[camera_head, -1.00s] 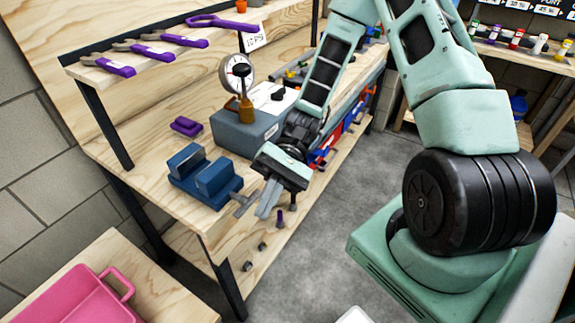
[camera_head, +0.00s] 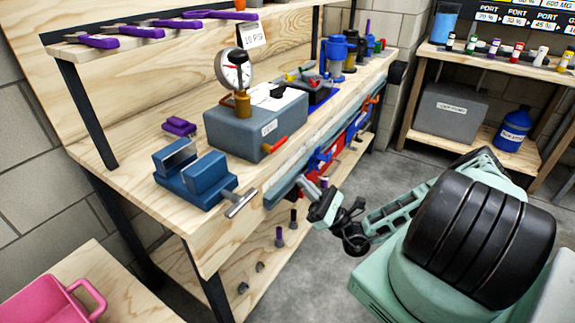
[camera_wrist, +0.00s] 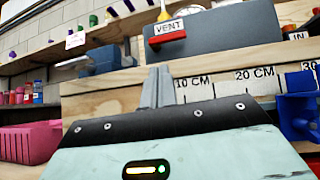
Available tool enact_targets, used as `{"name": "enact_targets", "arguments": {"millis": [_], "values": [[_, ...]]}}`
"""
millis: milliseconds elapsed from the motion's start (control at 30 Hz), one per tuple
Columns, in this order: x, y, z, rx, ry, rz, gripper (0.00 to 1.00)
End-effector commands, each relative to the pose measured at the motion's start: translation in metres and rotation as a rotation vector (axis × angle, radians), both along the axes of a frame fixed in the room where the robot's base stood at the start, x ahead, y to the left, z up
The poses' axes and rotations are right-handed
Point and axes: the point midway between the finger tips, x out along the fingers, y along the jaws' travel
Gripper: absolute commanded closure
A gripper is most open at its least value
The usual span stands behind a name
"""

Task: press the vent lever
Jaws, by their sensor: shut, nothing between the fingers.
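The vent lever is a red bar (camera_head: 271,147) on the front of a grey-blue box (camera_head: 240,130) on the workbench, beside a label reading VENT (camera_head: 269,127). In the wrist view the red lever (camera_wrist: 167,37) lies roughly level below the VENT label, up ahead and slightly right of the fingertips. A pressure gauge (camera_head: 233,69) rises from the box top. My gripper (camera_head: 303,182) is shut and empty, in front of the bench's front edge and lower than the lever. Its closed fingers (camera_wrist: 158,84) show in the wrist view, apart from the lever.
A blue vise (camera_head: 197,180) with a protruding handle stands left of the box. A ruler strip (camera_wrist: 215,86) runs along the bench front, with blue and red holders (camera_head: 322,160) on it. A pink bin (camera_head: 50,300) sits at lower left. Grey floor is clear.

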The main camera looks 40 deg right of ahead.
Motion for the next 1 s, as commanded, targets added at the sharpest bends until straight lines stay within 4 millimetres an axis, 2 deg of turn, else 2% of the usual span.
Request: {"name": "enact_targets", "arguments": {"millis": [33,200,567,767,1000], "values": [[0.000,-0.007,-0.009,0.028,0.001,-0.042,1.00],[0.000,-0.019,-0.016,0.069,0.002,-0.107,1.00],[0.001,-0.018,-0.014,0.065,0.001,-0.101,1.00],[0.013,-0.013,0.001,0.064,0.000,-0.098,1.00],[0.042,-0.002,0.032,0.065,-0.001,-0.098,1.00]]}}
